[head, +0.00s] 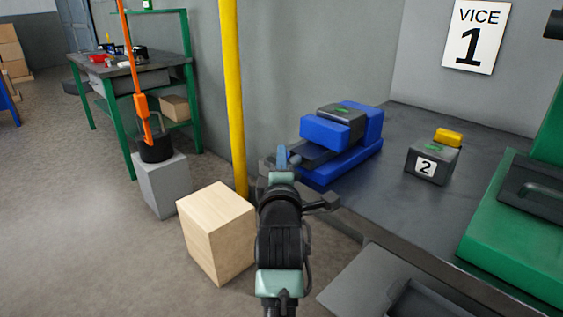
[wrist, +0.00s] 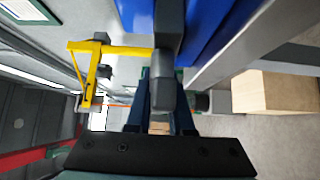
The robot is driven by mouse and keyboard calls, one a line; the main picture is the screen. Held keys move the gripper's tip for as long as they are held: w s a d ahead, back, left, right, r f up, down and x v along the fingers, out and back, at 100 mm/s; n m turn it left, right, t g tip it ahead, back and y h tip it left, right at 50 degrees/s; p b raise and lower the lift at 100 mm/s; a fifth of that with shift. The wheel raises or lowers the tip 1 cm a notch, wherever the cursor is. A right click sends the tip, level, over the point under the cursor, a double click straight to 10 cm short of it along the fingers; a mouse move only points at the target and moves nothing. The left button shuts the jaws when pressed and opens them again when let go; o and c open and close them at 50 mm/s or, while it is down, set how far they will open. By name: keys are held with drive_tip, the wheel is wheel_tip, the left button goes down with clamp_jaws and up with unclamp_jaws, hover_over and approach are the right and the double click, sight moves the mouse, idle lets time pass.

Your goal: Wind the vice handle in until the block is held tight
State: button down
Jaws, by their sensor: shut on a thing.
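The blue vice (head: 343,168) sits on the dark bench at its left end. A dark grey block (head: 341,111) with a green mark on top sits between the vice jaws. I cannot tell whether both jaws touch it. My gripper (head: 283,156) is at the near left end of the vice, where the handle is mostly hidden. In the wrist view, my gripper (wrist: 161,118) has its two blue fingers on either side of the dark grey vice handle (wrist: 165,85) and is shut on it. The blue vice body fills the top of that view.
A grey block marked 2 (head: 430,165) with a yellow piece (head: 448,137) stands on the bench, right of the vice. A green machine (head: 520,235) is at the right. A yellow post (head: 233,90) and a wooden box (head: 215,232) stand left of my arm.

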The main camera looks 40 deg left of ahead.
drive_tip(key=shift+f+b, duration=0.2)
drive_tip(key=shift+b, duration=0.1)
drive_tip(key=d+r+m+t+h+b, duration=0.1)
drive_tip(key=m+t+h+b, duration=0.2)
drive_tip(key=m+h+b, duration=0.4)
drive_tip(key=m+t+h+b, duration=0.3)
drive_tip(key=m+h+b, duration=0.4)
drive_tip(key=m, duration=1)
drive_tip(key=d+r+m+t+h+b, duration=0.1)
drive_tip(key=m+t+h+b, duration=0.3)
drive_tip(key=m+h+b, duration=0.3)
drive_tip(key=shift+d+r+m+h+b, duration=0.15)
drive_tip(key=shift+d+m+h, duration=0.05)
drive_tip(key=shift+m, duration=1)
drive_tip(key=shift+d+r+m+h+b, duration=0.15)
drive_tip(key=shift+m+h, duration=0.05)
drive_tip(key=shift+m, duration=1)
drive_tip(key=shift+s+d+f+m+g+h+p, duration=0.15)
drive_tip(key=shift+m+g+h+p, duration=0.15)
drive_tip(key=shift+m+g+h, duration=0.65)
drive_tip(key=shift+w+d+f+m+g+h+p, duration=0.1)
drive_tip(key=shift+m+g+h+p, duration=0.25)
drive_tip(key=shift+m, duration=0.95)
drive_tip(key=shift+s+d+f+m+g+h+p, duration=0.1)
drive_tip(key=shift+d+m+g+h+p, duration=0.1)
drive_tip(key=shift+m+g+h, duration=0.7)
drive_tip(key=shift+m, duration=0.55)
drive_tip(key=c, duration=0.8)
unclamp_jaws()
